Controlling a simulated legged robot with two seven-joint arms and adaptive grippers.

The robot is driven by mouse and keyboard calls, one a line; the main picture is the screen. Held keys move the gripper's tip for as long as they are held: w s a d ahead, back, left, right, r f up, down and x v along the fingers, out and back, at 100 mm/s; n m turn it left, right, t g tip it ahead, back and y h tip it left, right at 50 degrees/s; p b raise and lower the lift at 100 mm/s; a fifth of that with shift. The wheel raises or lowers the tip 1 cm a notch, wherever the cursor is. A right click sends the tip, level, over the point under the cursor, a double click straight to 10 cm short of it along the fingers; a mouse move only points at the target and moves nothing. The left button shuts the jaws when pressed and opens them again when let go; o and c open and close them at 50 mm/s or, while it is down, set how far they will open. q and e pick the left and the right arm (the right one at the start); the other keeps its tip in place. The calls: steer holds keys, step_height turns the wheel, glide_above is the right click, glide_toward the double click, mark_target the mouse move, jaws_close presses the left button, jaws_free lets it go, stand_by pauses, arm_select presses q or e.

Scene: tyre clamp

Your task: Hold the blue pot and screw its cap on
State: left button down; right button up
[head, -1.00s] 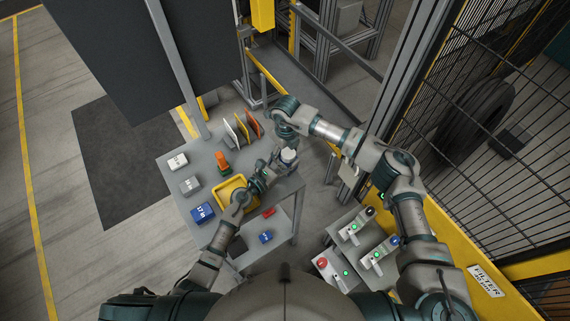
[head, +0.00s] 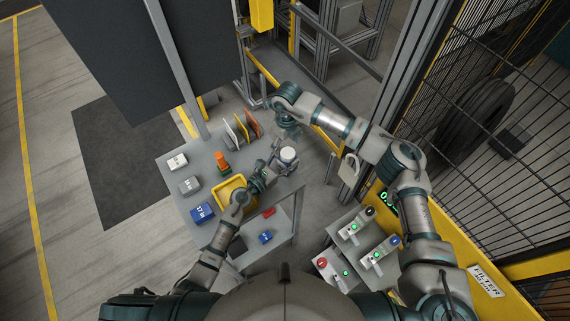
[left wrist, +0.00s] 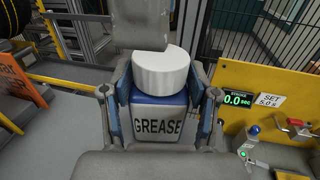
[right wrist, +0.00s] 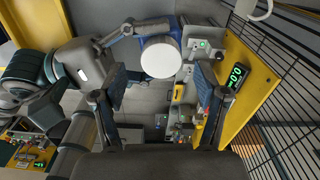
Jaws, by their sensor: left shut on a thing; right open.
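The blue pot (left wrist: 158,118), with a grey front marked GREASE, stands upright between the fingers of my left gripper (left wrist: 162,120), which is shut on it. The white cap (left wrist: 163,72) sits on top of the pot; the threads are hidden. In the head view the cap (head: 288,154) shows at the table's right end, with my left gripper (head: 279,160) around the pot below it. My right gripper (head: 290,132) is open and empty, apart from the cap. In the right wrist view the cap (right wrist: 160,57) lies ahead between the spread fingers of the right gripper (right wrist: 160,88).
The grey table (head: 180,154) holds a yellow bin (head: 222,193), several labelled boxes (head: 202,212), an orange-and-green item (head: 222,161) and upright boards (head: 250,125). A yellow panel with a timer display (left wrist: 238,99) and a mesh fence (head: 500,130) stand to the right.

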mark_target(288, 152)
steer(key=r+n, duration=0.3)
steer(key=shift+s+d+r+n, duration=0.15)
steer(key=shift+d+r+n, duration=0.05)
steer(key=shift+d+n, duration=0.1)
steer(key=shift+a+f, duration=0.1)
steer(key=shift+f, duration=3.9)
steer(key=shift+c, duration=0.3)
steer(key=c, duration=1.1)
steer(key=m, duration=0.7)
